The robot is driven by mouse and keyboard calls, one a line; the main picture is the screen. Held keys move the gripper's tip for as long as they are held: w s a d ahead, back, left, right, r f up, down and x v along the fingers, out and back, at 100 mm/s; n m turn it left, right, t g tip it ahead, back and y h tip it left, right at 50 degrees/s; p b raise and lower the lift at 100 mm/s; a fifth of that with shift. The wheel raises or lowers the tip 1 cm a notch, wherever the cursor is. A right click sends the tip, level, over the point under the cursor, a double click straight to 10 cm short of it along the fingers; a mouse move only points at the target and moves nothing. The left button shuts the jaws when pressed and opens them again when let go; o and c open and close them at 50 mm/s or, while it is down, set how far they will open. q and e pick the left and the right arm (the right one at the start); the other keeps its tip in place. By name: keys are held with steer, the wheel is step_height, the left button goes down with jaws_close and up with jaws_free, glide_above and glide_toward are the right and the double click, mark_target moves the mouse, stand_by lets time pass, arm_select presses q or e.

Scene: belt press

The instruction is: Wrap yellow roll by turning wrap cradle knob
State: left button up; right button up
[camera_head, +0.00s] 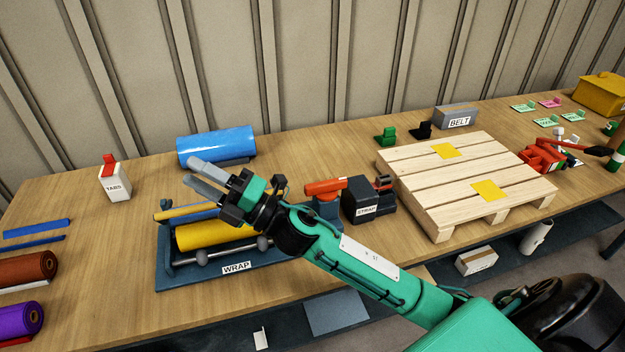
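The wrap cradle (172,280) is a blue frame labelled WRAP, standing on the bench left of centre. The yellow roll (205,236) lies in it, with a thin yellow bar (172,213) behind. A grey rod with round ends (201,258) runs along the front of the roll. I cannot tell which part is the knob; my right gripper and forearm cover the cradle's right end. My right gripper (196,174) is above the back of the cradle, pointing left, its two grey fingers apart with nothing between them. My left gripper is out of view.
A blue film roll (216,146) lies behind the cradle. A white TABS box (115,182) stands at left; a STRAP tool (362,205) is close on the right. A wooden pallet (437,190) fills the right side. Brown (27,268) and purple (20,318) rolls lie far left.

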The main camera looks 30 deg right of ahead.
steer(key=s+a+r+n+g+y, duration=0.2)
steer(key=a+n+g+y, duration=0.2)
steer(key=n+g, duration=0.6)
steer(key=n+g+h, duration=0.7)
steer(key=n+h, duration=0.6)
steer(key=h, duration=0.8)
glide_above(313, 184)
step_height(313, 184, down, 4)
step_height(313, 184, down, 12)
steer(key=shift+f+p, duration=0.2)
steer(key=shift+p, duration=1.05)
steer(key=shift+c, duration=0.2)
jaws_close()
